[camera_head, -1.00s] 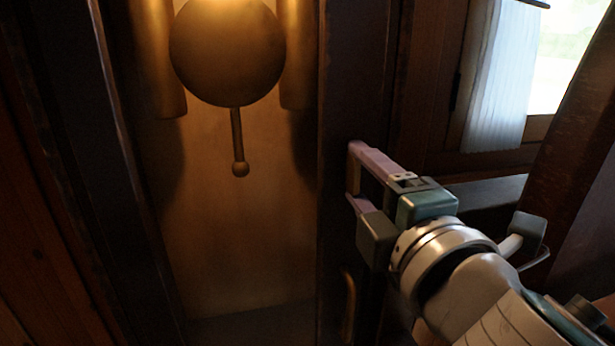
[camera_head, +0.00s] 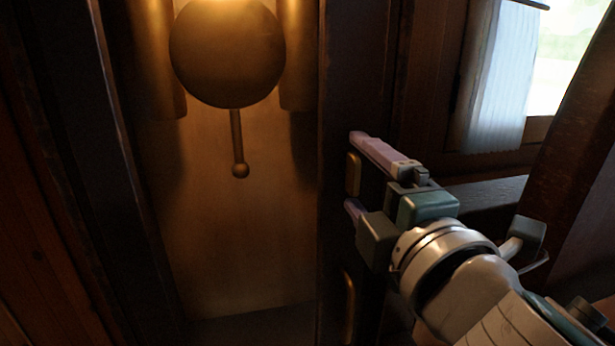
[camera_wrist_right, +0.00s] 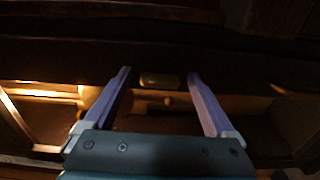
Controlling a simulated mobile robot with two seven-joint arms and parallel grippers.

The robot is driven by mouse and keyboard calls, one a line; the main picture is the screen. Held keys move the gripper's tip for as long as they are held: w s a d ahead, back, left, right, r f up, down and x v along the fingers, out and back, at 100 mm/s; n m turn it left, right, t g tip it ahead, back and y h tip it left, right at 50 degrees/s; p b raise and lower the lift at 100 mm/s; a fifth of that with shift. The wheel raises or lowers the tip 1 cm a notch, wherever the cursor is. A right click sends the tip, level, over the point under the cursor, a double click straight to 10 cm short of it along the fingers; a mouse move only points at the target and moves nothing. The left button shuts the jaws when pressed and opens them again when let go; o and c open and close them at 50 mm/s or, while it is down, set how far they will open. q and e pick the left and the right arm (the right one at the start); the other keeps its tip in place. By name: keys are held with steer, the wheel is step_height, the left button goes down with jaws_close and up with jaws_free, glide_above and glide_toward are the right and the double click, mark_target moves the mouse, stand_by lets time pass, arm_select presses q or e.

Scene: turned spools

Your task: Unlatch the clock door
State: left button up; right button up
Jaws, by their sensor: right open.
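The tall dark clock door (camera_head: 335,110) stands in front of me, with a lit case behind its pane. A small upright brass latch (camera_head: 353,175) sits on the right stile of the door. My right gripper (camera_head: 354,172) is open, with one pale purple finger above the latch and one below it. In the right wrist view the latch (camera_wrist_right: 159,80) lies between the two spread fingertips (camera_wrist_right: 159,74). I cannot tell whether either finger touches it. My left gripper is out of view.
A brass pull handle (camera_head: 349,305) is on the same stile, lower down. Inside the case hang a round pendulum bob (camera_head: 228,55) and brass weights (camera_head: 297,55). A curtained window (camera_head: 495,80) and sill are to the right.

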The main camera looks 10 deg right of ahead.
steer(key=s+b, duration=0.1)
steer(key=s, duration=0.9)
steer(key=shift+d, duration=0.2)
